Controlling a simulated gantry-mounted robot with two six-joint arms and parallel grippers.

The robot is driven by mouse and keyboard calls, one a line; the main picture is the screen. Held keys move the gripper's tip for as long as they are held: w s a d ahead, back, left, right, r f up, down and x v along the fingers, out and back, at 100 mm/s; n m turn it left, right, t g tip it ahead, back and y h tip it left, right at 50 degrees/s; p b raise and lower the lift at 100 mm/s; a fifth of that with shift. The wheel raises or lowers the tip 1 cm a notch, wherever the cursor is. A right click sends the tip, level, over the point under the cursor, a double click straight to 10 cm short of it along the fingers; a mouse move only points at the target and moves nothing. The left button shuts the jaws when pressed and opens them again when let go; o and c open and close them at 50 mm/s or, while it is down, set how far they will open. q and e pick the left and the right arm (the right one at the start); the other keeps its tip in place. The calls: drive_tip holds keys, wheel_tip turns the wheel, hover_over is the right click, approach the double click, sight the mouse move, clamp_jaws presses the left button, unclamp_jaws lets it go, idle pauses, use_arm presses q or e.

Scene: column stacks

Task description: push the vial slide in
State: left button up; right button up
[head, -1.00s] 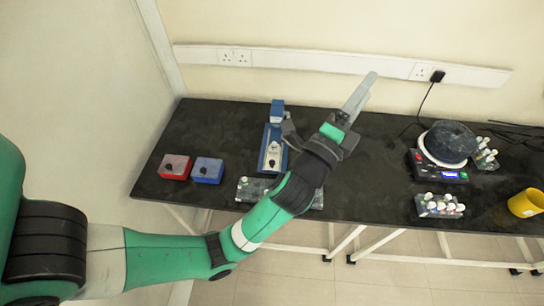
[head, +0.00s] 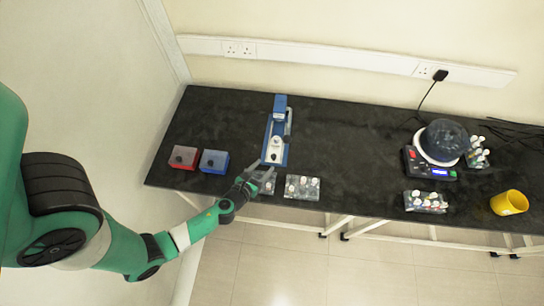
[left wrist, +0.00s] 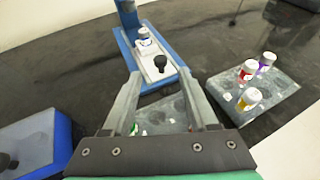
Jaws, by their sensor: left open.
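The vial slide (head: 272,150) is a white plate with a black knob on a long blue base (head: 266,158), with a blue upright (head: 280,103) at its back end. In the left wrist view, the slide (left wrist: 153,67) carries a small white vial (left wrist: 144,37) behind its black knob (left wrist: 160,63). My left gripper (head: 264,166) is open and empty, near the front end of the blue base. In the left wrist view, the knob shows just beyond and between the fingertips (left wrist: 160,72). Contact is not visible. My right gripper is out of view.
A clear vial rack (head: 265,186) lies under my left gripper, with another rack (head: 302,187) to its right. A red box (head: 183,157) and a blue box (head: 214,161) stand left. A device with a dark bowl (head: 440,142) and a yellow cup (head: 509,203) are right. The table middle is clear.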

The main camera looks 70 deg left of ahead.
sight(273, 157)
use_arm(q)
drive_tip(key=b+x, duration=0.1)
drive_tip(key=x, duration=0.6)
drive_tip(key=shift+w+a+b, duration=0.1)
drive_tip(key=shift+b, duration=0.3)
clamp_jaws()
idle(0.8)
